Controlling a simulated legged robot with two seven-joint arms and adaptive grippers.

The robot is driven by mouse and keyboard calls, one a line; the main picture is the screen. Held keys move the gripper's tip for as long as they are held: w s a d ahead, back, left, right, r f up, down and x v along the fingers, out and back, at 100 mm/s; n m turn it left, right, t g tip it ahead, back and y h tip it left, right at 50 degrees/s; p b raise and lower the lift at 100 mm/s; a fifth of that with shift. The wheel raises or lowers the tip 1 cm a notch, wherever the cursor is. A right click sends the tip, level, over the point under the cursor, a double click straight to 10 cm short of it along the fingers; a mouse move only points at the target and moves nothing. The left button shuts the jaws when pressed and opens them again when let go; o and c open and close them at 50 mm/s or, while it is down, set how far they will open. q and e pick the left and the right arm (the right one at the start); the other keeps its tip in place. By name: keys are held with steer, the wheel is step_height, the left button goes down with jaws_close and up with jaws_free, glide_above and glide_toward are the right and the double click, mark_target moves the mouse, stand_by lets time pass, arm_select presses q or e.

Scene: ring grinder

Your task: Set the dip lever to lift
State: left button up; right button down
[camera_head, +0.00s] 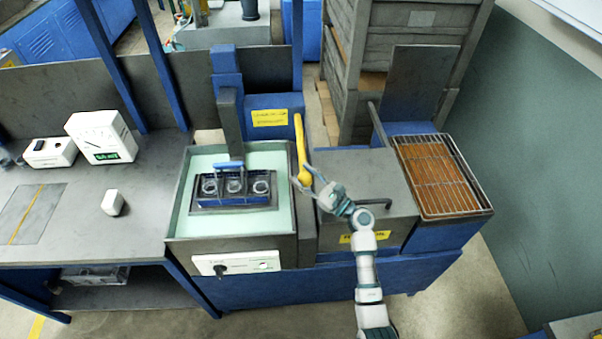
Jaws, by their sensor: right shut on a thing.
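The dip lever (300,142) is a yellow bar that stands near upright beside the right wall of the tank (184,208). It has a rounded yellow knob at its lower end. My right gripper (308,184) is at that lower end and is shut on the lever. My right arm comes in from the bottom of the view. Inside the tank, a dark carrier (234,206) with 3 rings hangs from a blue and grey vertical arm (230,120) over pale green liquid. I cannot tell how deep the carrier sits. My left gripper does not show.
A grey lidded box (365,170) with a dark handle (375,203) stands right of the lever. A wire-grid tray (438,175) is further right. A white control panel (236,263) is on the tank's front. The left bench (110,235) holds white devices and has free room.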

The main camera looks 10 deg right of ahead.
steer(key=shift+w+d+f, duration=0.1)
steer(key=shift+d+f, duration=0.15)
steer(key=shift+f, duration=0.05)
steer(key=c, duration=0.5)
jaws_free()
steer(key=shift+d, duration=0.25)
steer(key=r+v, duration=0.1)
steer(key=v, duration=0.8)
steer(key=r+v, duration=0.1)
steer(key=v, duration=0.3)
steer(key=shift+d+r, duration=0.35)
steer(key=shift+d, duration=0.2)
steer(key=shift+a, duration=0.15)
